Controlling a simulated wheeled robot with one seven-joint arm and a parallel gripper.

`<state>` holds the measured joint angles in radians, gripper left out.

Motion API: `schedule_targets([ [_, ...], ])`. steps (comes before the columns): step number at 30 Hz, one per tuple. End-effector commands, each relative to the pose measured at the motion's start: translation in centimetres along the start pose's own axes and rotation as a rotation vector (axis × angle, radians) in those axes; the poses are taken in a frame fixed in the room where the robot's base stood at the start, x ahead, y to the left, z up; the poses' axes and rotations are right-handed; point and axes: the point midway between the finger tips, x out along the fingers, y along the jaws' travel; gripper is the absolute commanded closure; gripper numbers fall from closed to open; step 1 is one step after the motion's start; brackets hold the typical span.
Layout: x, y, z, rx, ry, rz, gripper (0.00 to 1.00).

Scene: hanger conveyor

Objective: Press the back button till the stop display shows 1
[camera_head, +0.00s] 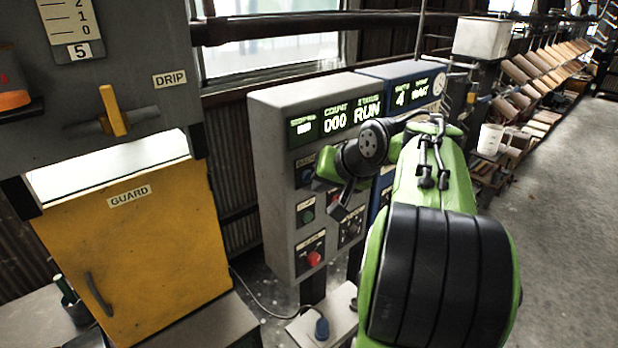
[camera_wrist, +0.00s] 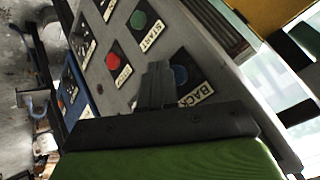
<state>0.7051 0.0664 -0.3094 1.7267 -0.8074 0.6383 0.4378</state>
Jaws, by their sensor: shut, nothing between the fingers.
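The grey control panel (camera_head: 272,150) stands in the middle of the head view. Its stop display (camera_head: 304,127) is lit, but the value is too small to read. The back button (camera_wrist: 180,75) is blue, beside its BACK label (camera_wrist: 197,93) in the wrist view. My gripper (camera_wrist: 157,72) is shut and empty, with its fingertips close to the button and partly covering its plate. I cannot tell whether they touch it. In the head view my arm hides part of the panel.
The panel also has a green START button (camera_wrist: 138,19) and a red STOP button (camera_wrist: 113,61). COUNT shows 000 and STATUS shows RUN. A blue panel (camera_head: 400,72) adjoins on the right. A yellow guard (camera_head: 140,240) stands at left. Open floor (camera_head: 560,220) lies at right.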

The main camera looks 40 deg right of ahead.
Motion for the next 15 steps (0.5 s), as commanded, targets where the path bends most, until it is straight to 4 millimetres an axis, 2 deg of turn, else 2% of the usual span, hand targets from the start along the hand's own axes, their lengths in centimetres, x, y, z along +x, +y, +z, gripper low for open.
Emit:
schedule_targets([
  [15, -3.2, 2.4, 2.3, 0.003, 0.001, 0.001, 1.0],
])
